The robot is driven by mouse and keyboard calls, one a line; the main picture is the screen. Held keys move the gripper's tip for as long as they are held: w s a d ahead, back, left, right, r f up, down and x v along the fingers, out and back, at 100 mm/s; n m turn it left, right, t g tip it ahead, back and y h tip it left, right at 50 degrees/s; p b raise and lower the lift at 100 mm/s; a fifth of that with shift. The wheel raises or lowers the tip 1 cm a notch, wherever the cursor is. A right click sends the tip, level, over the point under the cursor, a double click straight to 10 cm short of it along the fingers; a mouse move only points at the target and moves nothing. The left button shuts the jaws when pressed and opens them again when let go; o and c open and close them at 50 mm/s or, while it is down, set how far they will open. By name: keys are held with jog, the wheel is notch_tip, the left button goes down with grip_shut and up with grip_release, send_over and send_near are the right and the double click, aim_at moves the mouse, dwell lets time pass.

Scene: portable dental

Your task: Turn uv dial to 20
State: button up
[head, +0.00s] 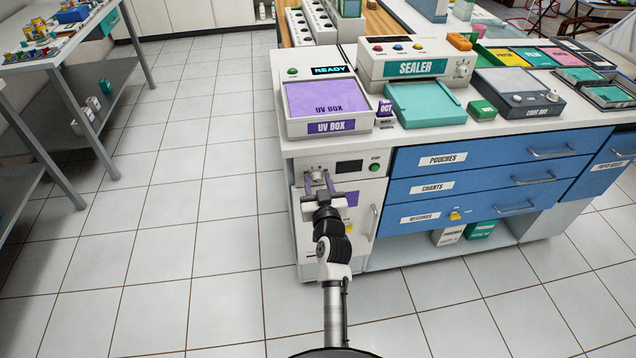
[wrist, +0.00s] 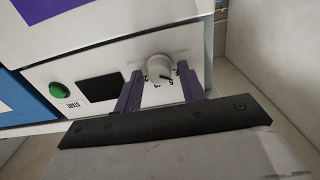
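The white round dial (head: 317,171) is on the upper left front of the white cabinet unit under the counter. It also shows in the wrist view (wrist: 160,66), with small dark marks around it that are too small to read. My gripper (head: 318,180) is in front of the dial, and its fingers partly cover it in the head view. In the wrist view the purple fingers (wrist: 161,74) are apart, one on each side of the dial. I cannot tell whether they touch it. The dial's setting is not legible.
Beside the dial are a dark display (head: 349,167) and a green button (head: 374,167). Above, on the counter, stands the UV box (head: 327,99) with a "READY" screen. Blue drawers (head: 480,175) with handles are to the right. Tiled floor to the left is clear.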

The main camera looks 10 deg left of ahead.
jog(key=c, duration=0.7)
jog(key=shift+o, duration=0.2)
jog(key=shift+m, duration=0.3)
jog(key=m, duration=0.4)
jog(key=shift+d+m, duration=0.2)
jog(key=shift+m, duration=0.1)
jog(key=m+p, duration=0.1)
jog(key=m, duration=0.5)
jog(key=m+p, duration=0.2)
jog(key=m, duration=0.4)
jog(key=shift+m, duration=0.4)
jog(key=m+p, duration=0.1)
jog(key=m, duration=0.2)
jog(key=m+p, duration=0.1)
jog(key=m, duration=0.1)
jog(key=shift+f+m, duration=0.2)
jog(key=shift+m, duration=0.2)
jog(key=shift+a, duration=0.1)
